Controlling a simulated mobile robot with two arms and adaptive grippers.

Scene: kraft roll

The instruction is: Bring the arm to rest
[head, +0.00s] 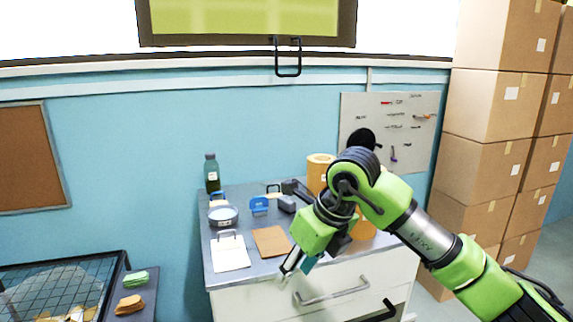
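My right arm comes in from the right and reaches over a grey-topped cabinet (243,282). My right gripper (293,265) points down and left at the cabinet's front edge, above the drawer handle. A pale finger shows, with a small teal patch beside it; the gap between the fingers is unclear. A tan roll (320,168) stands behind my arm, partly hidden. An orange piece (366,228) shows under my arm, mostly hidden. My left gripper is out of view.
On the cabinet are a dark bottle (212,175), a round tin (223,216), a blue dispenser (259,205), a white clipboard (230,254) and a brown pad (271,241). Stacked boxes (485,105) stand right. A wire basket (60,285) is lower left.

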